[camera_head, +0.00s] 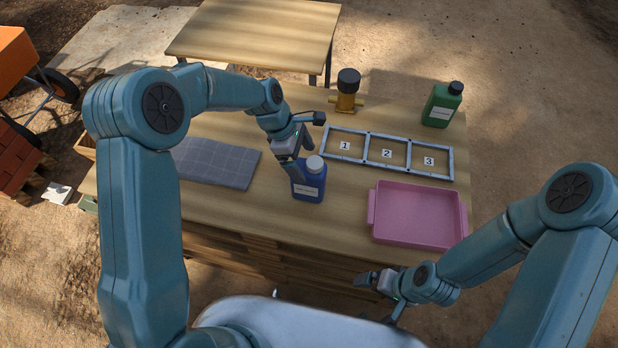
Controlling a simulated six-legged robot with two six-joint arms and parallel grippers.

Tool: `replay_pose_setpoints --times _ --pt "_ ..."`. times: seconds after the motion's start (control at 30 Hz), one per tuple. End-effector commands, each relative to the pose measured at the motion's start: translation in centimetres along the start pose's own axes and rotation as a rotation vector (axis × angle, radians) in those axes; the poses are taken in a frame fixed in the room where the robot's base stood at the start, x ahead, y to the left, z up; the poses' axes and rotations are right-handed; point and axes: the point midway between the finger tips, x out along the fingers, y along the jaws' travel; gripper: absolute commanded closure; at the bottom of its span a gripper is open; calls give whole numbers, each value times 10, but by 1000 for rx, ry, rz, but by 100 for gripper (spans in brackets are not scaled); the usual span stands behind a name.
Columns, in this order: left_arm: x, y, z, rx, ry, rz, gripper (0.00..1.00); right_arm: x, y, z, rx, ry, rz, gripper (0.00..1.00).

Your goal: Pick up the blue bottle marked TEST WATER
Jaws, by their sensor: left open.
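The blue bottle (311,186) with a pale cap and a white label stands upright on the wooden table, left of the pink tray. The label's print is too small to read. My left gripper (297,165) is open at the bottle's left side, near its cap and shoulder. One finger reaches down along the bottle's left edge; whether it touches I cannot tell. The other finger is hard to make out. My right gripper (368,280) is low in front of the table's front edge, away from the bottle. Its jaw state is unclear.
A pink tray (464,222) lies at the table's right front. Behind it is a frame (366,149) with slots marked 1, 2 and 3. A green bottle (441,106) and a brass fitting with a black top (347,92) stand at the back. A grey mat (215,163) lies left.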

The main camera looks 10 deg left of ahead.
Motion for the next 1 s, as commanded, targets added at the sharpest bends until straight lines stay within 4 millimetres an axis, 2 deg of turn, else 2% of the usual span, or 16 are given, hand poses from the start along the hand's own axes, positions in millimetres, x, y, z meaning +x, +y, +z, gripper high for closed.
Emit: replay_pose_setpoints --times 0.17,0.3,0.57,0.67,0.83,0.87,1.0 --pt "26 -3 0 -1 0 -7 6 -16 -6 0 0 0 0 2" --pt "44 0 -1 -1 0 -2 6 -17 -6 0 0 0 0 2" --pt "49 0 -1 -1 0 0 6 -16 -6 0 0 0 0 2" --pt "49 0 -1 -1 0 0 36 -16 -6 0 0 0 0 2" --pt "49 0 -1 -1 0 -1 91 -16 -6 0 0 0 0 2" --pt "48 0 -1 -1 0 0 97 -16 -6 0 0 0 0 2" --pt "48 0 -1 0 0 0 97 -16 -6 0 0 0 0 2"
